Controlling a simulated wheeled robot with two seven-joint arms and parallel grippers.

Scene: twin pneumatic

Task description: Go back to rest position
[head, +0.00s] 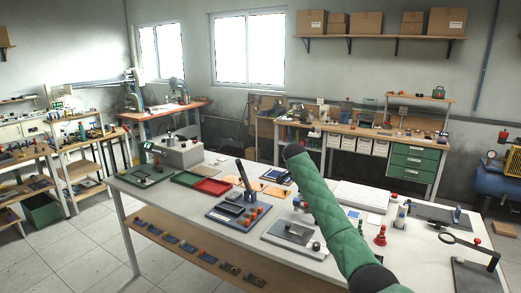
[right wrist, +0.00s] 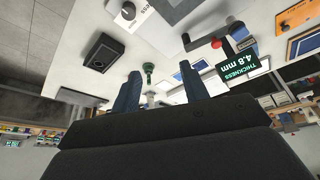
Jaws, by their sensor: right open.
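My right gripper (right wrist: 160,70) shows in the right wrist view with its two dark blue fingers spread apart. Nothing sits between the fingers in their grip. A small green-topped piece (right wrist: 149,68) shows beyond the gap, apart from the fingers. In the head view a green padded arm of mine rises from the lower right across the table, and its gripper cannot be made out there. My left gripper is not in either view.
In the right wrist view a thickness display (right wrist: 238,62) reads 4.8 mm. Tiled floor (head: 85,255) lies clear at left.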

